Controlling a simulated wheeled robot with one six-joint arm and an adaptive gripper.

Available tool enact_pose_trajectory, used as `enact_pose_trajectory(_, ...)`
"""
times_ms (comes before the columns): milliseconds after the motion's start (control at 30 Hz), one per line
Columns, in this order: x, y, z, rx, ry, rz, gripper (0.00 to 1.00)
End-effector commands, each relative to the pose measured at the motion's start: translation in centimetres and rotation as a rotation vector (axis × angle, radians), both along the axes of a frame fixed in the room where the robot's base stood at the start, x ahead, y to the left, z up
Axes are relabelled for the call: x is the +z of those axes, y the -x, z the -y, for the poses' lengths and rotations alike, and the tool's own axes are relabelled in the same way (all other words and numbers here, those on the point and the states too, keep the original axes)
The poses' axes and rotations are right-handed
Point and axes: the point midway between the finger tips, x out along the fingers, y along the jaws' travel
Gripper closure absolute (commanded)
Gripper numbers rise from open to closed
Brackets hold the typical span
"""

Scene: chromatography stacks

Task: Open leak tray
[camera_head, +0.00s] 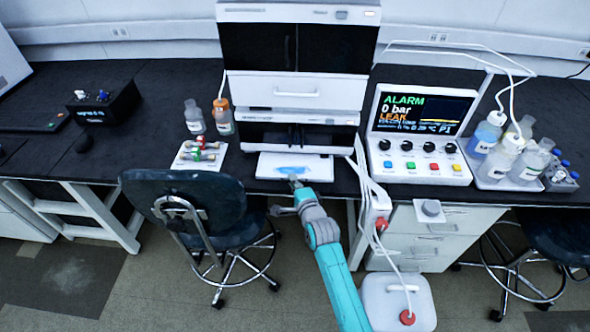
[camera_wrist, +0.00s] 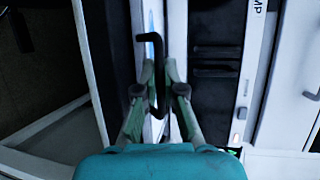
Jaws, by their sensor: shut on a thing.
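The white leak tray (camera_head: 266,165) sticks out at the foot of the chromatography stack (camera_head: 293,90), with a blue wet patch (camera_head: 291,170) on its floor. My gripper (camera_head: 294,182) is at the tray's front edge. In the wrist view, my gripper (camera_wrist: 158,90) has its two fingers closed around a black hooked handle (camera_wrist: 150,40). The handle stands in front of the pale tray, where a narrow blue strip shows. My fingers hide part of the handle.
A control panel (camera_head: 420,140) reads ALARM, 0 bar, LEAK. Bottles (camera_head: 513,150) stand at the right, and a small white tray with vials (camera_head: 199,156) at the left. A chair (camera_head: 190,212) stands close left of my arm. White tubing (camera_head: 366,180) hangs at the right.

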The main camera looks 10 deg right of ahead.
Motion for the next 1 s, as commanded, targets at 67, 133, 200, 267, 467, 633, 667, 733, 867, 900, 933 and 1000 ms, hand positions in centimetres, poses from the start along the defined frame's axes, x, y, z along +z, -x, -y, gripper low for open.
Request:
enact_pose_trajectory(67, -0.2, 1.0, -0.4, 0.002, 0.000, -0.004, 1.00)
enact_pose_trajectory(133, -0.2, 1.5, -0.5, 0.002, 0.001, -0.004, 1.00)
enact_pose_trajectory(200, -0.2, 1.7, -0.6, 0.001, -0.001, -0.004, 1.00)
enact_pose_trajectory(267, -0.1, 1.8, -0.6, 0.001, -0.001, -0.004, 1.00)
enact_pose_trajectory(467, -0.1, 1.7, -0.6, 0.000, -0.001, -0.004, 1.00)
enact_pose_trajectory(633, -0.1, 1.7, -0.6, 0.000, -0.001, -0.003, 0.66)
enact_pose_trajectory(667, -0.1, 1.7, -0.5, 0.000, -0.001, -0.003, 0.66)
enact_pose_trajectory(733, -0.1, 1.7, -0.5, 0.000, -0.001, -0.002, 0.66)
enact_pose_trajectory(867, 0.0, 1.7, -0.5, 0.000, -0.001, -0.001, 0.66)
enact_pose_trajectory(900, 0.0, 1.7, -0.5, 0.000, -0.001, -0.001, 0.66)
enact_pose_trajectory(933, 0.0, 1.8, -0.5, 0.000, -0.001, -0.001, 0.66)
enact_pose_trajectory(1000, 0.0, 2.2, -0.5, 0.000, 0.000, -0.001, 0.66)
